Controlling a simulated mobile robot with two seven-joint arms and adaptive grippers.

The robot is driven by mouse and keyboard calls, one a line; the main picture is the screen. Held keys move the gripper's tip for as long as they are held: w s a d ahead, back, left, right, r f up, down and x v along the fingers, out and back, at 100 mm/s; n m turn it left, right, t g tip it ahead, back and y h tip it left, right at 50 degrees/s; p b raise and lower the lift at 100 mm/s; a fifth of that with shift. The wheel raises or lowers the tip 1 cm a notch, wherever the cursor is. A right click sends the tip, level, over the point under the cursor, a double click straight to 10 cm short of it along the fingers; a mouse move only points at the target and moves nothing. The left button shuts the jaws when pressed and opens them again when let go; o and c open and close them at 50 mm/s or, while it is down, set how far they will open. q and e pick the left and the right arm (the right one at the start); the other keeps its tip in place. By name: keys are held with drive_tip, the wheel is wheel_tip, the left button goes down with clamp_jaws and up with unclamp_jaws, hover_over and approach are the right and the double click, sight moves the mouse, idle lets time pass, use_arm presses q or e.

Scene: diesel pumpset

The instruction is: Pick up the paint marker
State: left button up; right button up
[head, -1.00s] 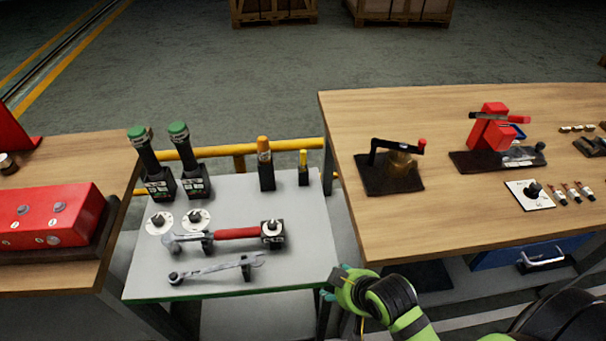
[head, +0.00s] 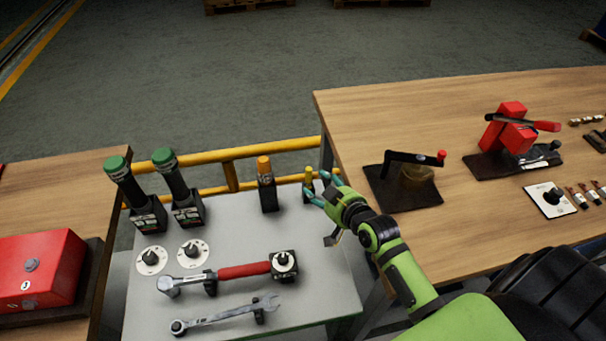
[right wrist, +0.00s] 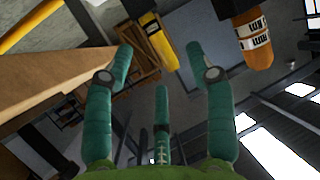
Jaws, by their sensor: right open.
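The paint marker, slim and yellow (head: 309,180), stands upright in a small black holder at the back right of the grey table. It also shows in the right wrist view (right wrist: 158,42), ahead of the fingers at the top, with a dark band on it. My right gripper (head: 318,187) has teal fingers and is open beside the marker, on its right in the head view. In the right wrist view the spread fingers (right wrist: 161,58) hold nothing, and the marker appears beyond their tips. Whether a finger touches it is unclear. My left gripper is not in view.
A thicker orange-capped tube (head: 266,184) stands in a black holder just left of the marker. Two green-topped tools (head: 180,188) stand further left. A wooden bench (head: 360,120) edges the right side.

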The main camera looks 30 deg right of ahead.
sight(308, 185)
drive_tip(key=x, duration=0.3)
drive_tip(key=p+x, duration=0.1)
drive_tip(key=x, duration=0.1)
drive_tip(key=shift+w+d+r, duration=0.15)
drive_tip(key=shift+w+d, duration=0.15)
drive_tip(key=shift+w, duration=0.05)
drive_tip(key=c, duration=0.9)
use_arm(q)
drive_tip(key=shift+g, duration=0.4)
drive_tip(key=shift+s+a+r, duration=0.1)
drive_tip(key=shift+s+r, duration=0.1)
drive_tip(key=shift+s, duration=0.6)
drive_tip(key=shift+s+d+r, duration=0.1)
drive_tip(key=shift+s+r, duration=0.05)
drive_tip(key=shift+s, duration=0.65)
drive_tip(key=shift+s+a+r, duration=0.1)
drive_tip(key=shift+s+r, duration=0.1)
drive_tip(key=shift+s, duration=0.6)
use_arm(e)
drive_tip(key=shift+c, duration=0.9)
